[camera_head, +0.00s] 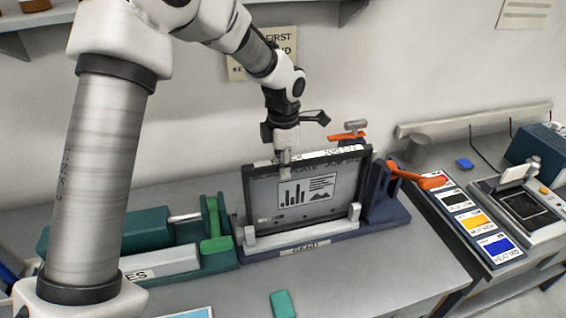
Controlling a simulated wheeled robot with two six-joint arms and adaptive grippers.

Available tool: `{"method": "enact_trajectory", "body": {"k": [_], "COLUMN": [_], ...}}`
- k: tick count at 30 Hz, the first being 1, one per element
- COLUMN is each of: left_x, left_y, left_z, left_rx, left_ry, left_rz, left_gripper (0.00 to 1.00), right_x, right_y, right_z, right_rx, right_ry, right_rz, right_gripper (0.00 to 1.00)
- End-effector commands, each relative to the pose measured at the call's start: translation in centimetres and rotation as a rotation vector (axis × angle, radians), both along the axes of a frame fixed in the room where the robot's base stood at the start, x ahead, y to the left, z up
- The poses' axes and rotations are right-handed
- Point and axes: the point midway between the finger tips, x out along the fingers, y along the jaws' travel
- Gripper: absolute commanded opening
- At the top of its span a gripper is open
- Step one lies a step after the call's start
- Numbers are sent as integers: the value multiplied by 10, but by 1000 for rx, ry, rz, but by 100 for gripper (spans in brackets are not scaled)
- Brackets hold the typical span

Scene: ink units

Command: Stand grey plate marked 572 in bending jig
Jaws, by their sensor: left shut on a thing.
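The grey plate (325,208) stands upright, its face printed with a bar chart and a mountain picture and a white printed strip along its top edge. It stands in the blue bending jig (381,217), behind the low light front bar and between small light posts. Whether its lower edge is fully seated cannot be told. My left gripper (286,160) comes down from above and is shut on the plate's top edge, left of its middle. My right gripper is out of view.
Orange levers (405,173) stick out at the jig's right and back. A green fixture (160,245) stands close on the left. A panel with colour swatches (470,220) and a grey device (525,205) are at right. A green block (282,304) lies in front.

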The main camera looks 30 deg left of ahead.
Motion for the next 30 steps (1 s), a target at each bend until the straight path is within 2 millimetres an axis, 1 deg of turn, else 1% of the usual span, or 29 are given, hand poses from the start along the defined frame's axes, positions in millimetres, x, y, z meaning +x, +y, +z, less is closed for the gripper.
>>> {"method": "enact_trajectory", "body": {"k": [6,16,23,24,26,30], "left_x": [0,0,0,0,0,0], "left_y": [0,0,0,0,0,0], "left_z": [1,-6,-7,-7,-7,-7], "left_rx": [-1,0,0,0,0,-1], "left_ry": [-1,0,1,1,1,1], "left_rz": [0,0,0,0,0,0], "left_gripper": [0,0,0,31,52,53], "right_x": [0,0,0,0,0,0], "right_y": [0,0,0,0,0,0], "right_z": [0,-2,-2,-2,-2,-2], "right_rx": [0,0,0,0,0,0], "right_ry": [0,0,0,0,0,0], "right_rz": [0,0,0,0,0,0], "right_gripper": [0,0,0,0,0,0]}}
